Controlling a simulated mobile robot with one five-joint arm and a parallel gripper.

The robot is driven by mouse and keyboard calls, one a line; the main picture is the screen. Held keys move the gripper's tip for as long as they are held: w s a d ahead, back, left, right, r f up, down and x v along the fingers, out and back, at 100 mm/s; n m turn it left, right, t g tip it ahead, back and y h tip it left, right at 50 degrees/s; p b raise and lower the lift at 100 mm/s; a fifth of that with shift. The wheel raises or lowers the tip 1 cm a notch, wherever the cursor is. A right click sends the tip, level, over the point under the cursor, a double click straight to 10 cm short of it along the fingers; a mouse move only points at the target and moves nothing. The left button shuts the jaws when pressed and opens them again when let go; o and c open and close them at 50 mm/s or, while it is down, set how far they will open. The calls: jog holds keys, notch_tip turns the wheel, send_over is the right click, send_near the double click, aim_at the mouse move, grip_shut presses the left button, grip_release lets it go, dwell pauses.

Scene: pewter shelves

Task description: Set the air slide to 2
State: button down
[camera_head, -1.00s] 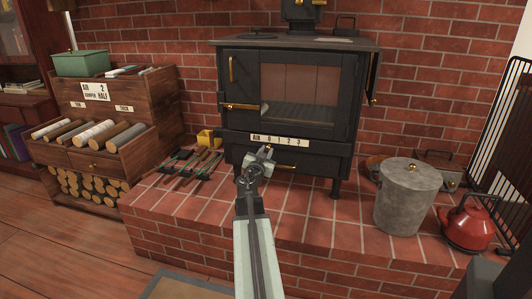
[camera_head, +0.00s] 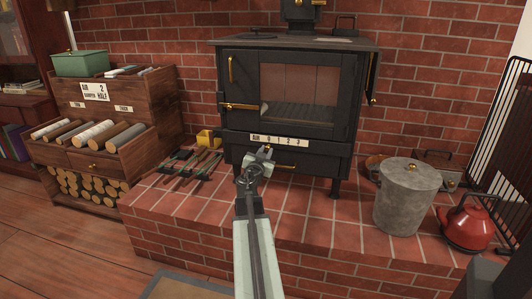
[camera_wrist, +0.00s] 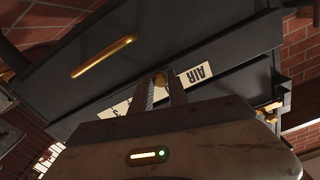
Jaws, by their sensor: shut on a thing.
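The black stove (camera_head: 290,95) stands on the brick hearth. A pale label strip (camera_head: 279,141) on its front reads AIR, 0, 1, 2, 3. My gripper (camera_head: 265,151) is at the stove front, just below the left part of this strip. In the wrist view, a small brass knob (camera_wrist: 160,79) of the air slide sits between the two fingers of my gripper (camera_wrist: 161,85), which is shut on it. The AIR end of the strip (camera_wrist: 200,72) shows upside down to the right of the fingers. The fingers hide some digits, so the exact setting cannot be read.
A brass bar handle (camera_wrist: 102,57) lies close to the gripper. Fire tools (camera_head: 190,167) lie left on the hearth; a grey lidded pot (camera_head: 406,196) and red kettle (camera_head: 467,224) stand right. A placard (camera_head: 95,92) reads AIR 2, DAMPER HALF.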

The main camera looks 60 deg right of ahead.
jog(key=s, duration=0.2)
jog(key=s+d, duration=0.1)
jog(key=s, duration=0.2)
jog(key=s+d, duration=0.1)
jog(key=s, duration=0.1)
jog(key=shift+s+d, duration=0.2)
jog(key=shift+s, duration=0.15)
jog(key=c, duration=1.3)
grip_release()
jog(key=shift+o, duration=0.2)
